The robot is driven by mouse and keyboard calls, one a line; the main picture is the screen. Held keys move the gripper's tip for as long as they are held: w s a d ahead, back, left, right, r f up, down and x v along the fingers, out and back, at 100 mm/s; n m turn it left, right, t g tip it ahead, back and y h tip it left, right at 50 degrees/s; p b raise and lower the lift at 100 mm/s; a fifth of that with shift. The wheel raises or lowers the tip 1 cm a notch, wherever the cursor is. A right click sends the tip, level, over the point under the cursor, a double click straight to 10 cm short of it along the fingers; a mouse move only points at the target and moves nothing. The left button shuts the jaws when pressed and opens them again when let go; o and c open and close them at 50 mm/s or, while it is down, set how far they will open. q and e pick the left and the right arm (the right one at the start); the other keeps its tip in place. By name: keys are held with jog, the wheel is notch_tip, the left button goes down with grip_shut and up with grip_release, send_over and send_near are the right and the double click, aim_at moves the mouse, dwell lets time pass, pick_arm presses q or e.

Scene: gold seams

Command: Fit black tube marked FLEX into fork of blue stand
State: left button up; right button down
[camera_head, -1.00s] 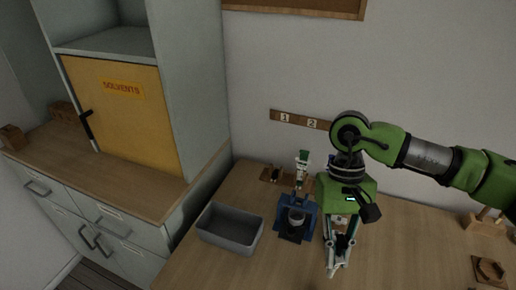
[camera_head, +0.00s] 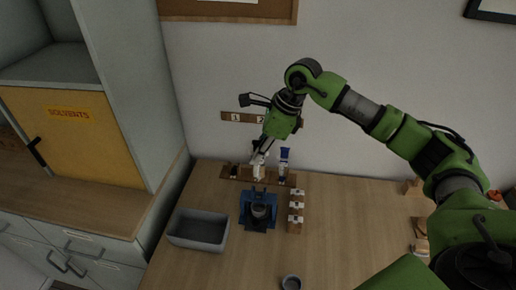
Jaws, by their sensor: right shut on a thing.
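The blue stand (camera_head: 247,212) is on the table, with a grey round part (camera_head: 260,211) at its middle. Its fork is too small to make out. Behind it is a wooden rack (camera_head: 244,177) with a small black thing (camera_head: 233,170) at its left end and a blue-capped white tube (camera_head: 284,165) at its right. My right gripper (camera_head: 259,168) points down at the rack's middle, behind the stand, shut on a tube that it mostly hides. I cannot read FLEX on anything. My left gripper is out of view.
A grey bin (camera_head: 198,229) stands left of the stand. Small wooden blocks with white tops (camera_head: 296,212) stand close on its right. A small grey cup (camera_head: 291,283) is at the front. The table's right middle is clear. A wall strip reads 1 and 2 (camera_head: 238,117).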

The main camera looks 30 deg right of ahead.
aim_at(259, 171)
jog(key=shift+w+d+f, duration=0.1)
jog(key=shift+d, duration=0.05)
jog(key=shift+f+b, duration=1.25)
jog(key=shift+f, duration=0.85)
jog(key=shift+f+b, duration=0.4)
jog(key=shift+b, duration=0.25)
jog(key=shift+f+b, duration=1.45)
jog(key=shift+b, duration=0.15)
dwell(1.4)
dwell(0.3)
jog(key=c, duration=2)
grip_release()
